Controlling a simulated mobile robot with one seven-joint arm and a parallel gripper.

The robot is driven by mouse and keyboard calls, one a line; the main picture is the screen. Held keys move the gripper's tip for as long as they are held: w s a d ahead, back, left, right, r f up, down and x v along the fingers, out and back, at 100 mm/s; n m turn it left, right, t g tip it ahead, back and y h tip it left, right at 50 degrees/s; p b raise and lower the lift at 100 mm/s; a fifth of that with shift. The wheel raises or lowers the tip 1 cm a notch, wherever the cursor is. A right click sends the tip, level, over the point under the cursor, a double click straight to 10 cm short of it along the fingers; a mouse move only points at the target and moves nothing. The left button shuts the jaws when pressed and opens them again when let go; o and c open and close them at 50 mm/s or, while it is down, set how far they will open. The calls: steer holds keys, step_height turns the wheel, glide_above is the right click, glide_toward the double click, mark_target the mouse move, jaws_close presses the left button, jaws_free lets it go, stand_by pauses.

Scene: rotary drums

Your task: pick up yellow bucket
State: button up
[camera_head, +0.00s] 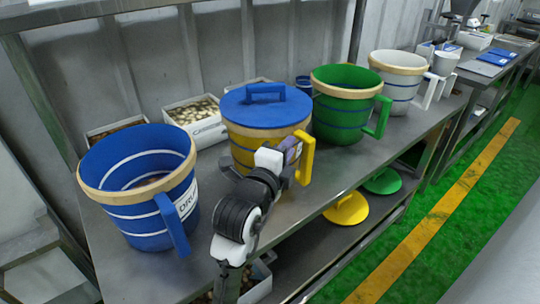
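The yellow bucket (243,150) stands upright on the metal table, with a blue lid (262,104) on top and a yellow handle (306,160) on its right front side. My gripper (290,158) is at the bucket's front right, right by the handle. The white wrist and black arm links cover part of the bucket's lower front. The fingers are small and partly hidden, so I cannot tell whether they are around the handle or touching it.
A blue bucket (130,205) stands to the left, a green bucket (338,117) and a white bucket (398,86) to the right. Boxes of small pieces (196,116) stand behind. Yellow (346,209) and green (383,181) lids lie on the lower shelf. Green floor is open at right.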

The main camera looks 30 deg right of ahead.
mark_target(298, 131)
steer(key=p+x, duration=0.1)
steer(key=x, duration=0.1)
steer(key=p+x, duration=0.1)
steer(key=x, duration=0.1)
steer(key=p+x, duration=0.2)
steer(key=shift+r, duration=0.4)
steer(key=shift+w+d+f, duration=0.2)
steer(key=shift+d, duration=0.05)
jaws_close()
stand_by(0.9)
steer(key=shift+a+r, duration=0.1)
steer(key=shift+r, duration=0.15)
